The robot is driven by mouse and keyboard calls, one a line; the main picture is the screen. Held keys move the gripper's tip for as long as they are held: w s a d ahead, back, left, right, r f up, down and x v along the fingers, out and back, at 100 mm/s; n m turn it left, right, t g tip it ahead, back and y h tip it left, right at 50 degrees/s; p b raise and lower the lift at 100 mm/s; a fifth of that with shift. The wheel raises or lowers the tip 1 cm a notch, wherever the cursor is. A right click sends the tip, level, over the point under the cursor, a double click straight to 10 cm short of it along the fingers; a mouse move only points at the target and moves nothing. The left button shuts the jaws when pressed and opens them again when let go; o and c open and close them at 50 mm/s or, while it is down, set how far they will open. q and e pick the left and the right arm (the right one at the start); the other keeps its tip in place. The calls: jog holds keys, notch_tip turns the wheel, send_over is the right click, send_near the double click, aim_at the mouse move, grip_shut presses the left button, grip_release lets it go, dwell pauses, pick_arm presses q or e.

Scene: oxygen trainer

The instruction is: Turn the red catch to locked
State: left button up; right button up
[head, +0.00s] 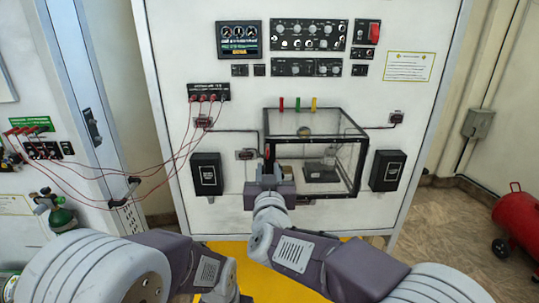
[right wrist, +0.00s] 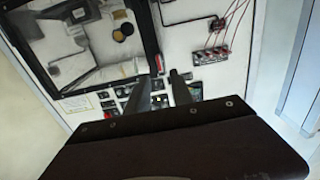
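A clear box with a black frame (head: 350,135) is mounted on the white panel. A small red part (head: 267,151), which looks like the catch, shows at the box's left front edge; its setting is too small to read. My right gripper (head: 268,172) is just below that red part, in front of the box's left edge; contact cannot be told.
Black boxes (head: 206,174) and (head: 388,170) flank the clear box. Red cables (head: 165,175) hang at the left from a socket strip (head: 209,92). Gauges and switch panels (head: 307,35) are above. A red tank (head: 517,215) stands at the right.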

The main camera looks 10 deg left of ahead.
aim_at(267, 154)
jog(key=p+x, duration=0.2)
jog(key=x, duration=0.5)
jog(key=shift+w+a, duration=0.15)
jog(key=shift+a, duration=0.05)
jog(key=shift+w+d+f, duration=0.1)
jog(key=shift+w+d, duration=0.15)
jog(key=shift+a, duration=0.1)
grip_shut()
